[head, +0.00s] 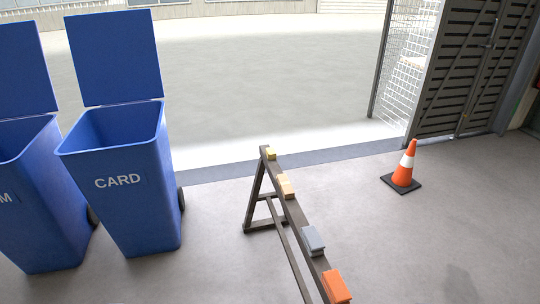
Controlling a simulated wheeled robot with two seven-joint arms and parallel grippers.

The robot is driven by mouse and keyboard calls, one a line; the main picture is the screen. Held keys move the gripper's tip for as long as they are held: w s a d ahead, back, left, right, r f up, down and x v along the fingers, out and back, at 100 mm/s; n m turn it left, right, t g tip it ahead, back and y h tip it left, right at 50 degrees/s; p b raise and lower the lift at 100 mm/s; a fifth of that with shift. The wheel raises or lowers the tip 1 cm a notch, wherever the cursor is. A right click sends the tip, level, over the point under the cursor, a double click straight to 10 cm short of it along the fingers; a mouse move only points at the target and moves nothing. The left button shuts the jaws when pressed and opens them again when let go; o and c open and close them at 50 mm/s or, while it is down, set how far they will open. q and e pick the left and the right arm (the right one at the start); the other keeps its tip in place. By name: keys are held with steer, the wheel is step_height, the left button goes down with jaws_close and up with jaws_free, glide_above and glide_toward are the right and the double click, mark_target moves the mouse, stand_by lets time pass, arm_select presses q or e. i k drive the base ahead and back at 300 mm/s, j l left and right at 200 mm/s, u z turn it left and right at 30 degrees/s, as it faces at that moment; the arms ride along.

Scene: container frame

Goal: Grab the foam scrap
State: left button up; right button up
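Several small pieces sit in a row on a narrow dark beam. A yellow block (271,154) is at the far end, then a tan piece (286,185), then a grey piece (313,239), and an orange block (336,286) is nearest. I cannot tell from their look which one is the foam scrap. Neither of my grippers is in view.
The beam rests on a trestle (257,196). Two blue open-lidded bins stand at the left, one marked CARD (122,190) and one (40,200) whose lettering is cut off, ending in M. An orange cone (404,165) stands right.

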mark_target(271, 154)
steer(key=i+j, duration=0.1)
steer(key=j, duration=0.25)
steer(key=i+j, duration=0.15)
steer(key=j, duration=0.2)
steer(key=i+j, duration=0.1)
steer(key=j, duration=0.25)
steer(key=i+j, duration=0.15)
steer(key=j, duration=0.2)
steer(key=i+j, duration=0.1)
steer(key=j, duration=0.25)
steer(key=i+j, duration=0.15)
steer(key=i, duration=0.25)
steer(key=i+j+z, duration=0.1)
steer(key=i, duration=0.3)
steer(key=i+j, duration=0.25)
steer(key=i, duration=0.2)
steer(key=i+l, duration=0.25)
steer(key=i, duration=0.25)
steer(key=i+l+z, duration=0.1)
steer(key=i+l, duration=0.15)
steer(key=i, duration=0.2)
steer(key=i+l, duration=0.25)
steer(key=i, duration=0.25)
